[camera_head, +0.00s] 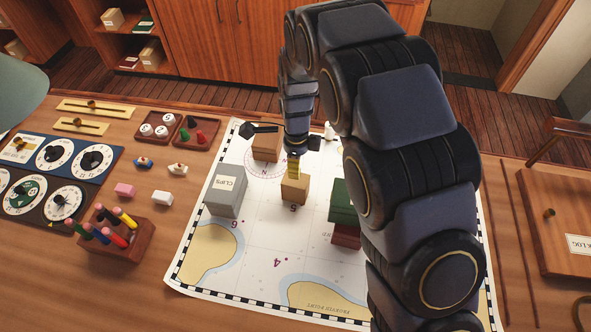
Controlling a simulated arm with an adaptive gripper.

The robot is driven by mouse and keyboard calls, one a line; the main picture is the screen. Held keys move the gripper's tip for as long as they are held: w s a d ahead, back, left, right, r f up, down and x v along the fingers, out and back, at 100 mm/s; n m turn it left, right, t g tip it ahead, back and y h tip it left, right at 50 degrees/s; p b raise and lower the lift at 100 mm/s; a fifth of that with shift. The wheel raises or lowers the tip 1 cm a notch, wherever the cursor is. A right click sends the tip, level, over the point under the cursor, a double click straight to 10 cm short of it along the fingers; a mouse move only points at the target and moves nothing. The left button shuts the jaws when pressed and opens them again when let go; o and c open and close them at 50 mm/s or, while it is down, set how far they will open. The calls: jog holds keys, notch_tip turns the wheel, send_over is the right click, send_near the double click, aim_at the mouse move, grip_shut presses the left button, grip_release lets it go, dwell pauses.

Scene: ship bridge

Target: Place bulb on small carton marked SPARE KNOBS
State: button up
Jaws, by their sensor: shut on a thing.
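My gripper (296,150) points down over the chart, left of my large dark arm. A small yellow ribbed piece, which looks like part of the bulb (293,166), shows at its fingertips; the rest of the bulb is hidden. Directly below is a small tan carton (295,189). The bulb's lower end is at or just above the carton's top; I cannot tell whether they touch. I cannot read any SPARE KNOBS label in this view. A grey carton (224,201) marked CLIPS stands to the left, and a brown carton (266,152) stands behind.
A black object (262,131) is on or over the brown carton. A green box (343,210) sits on a red one (346,236), partly behind my arm. The chart's front (240,285) is clear.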

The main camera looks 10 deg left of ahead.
jog(key=shift+w+a+f, duration=0.15)
jog(key=shift+w+f, duration=0.15)
jog(key=shift+f, duration=1.6)
jog(key=o, duration=0.9)
jog(key=shift+f, duration=0.15)
jog(key=shift+c, duration=0.2)
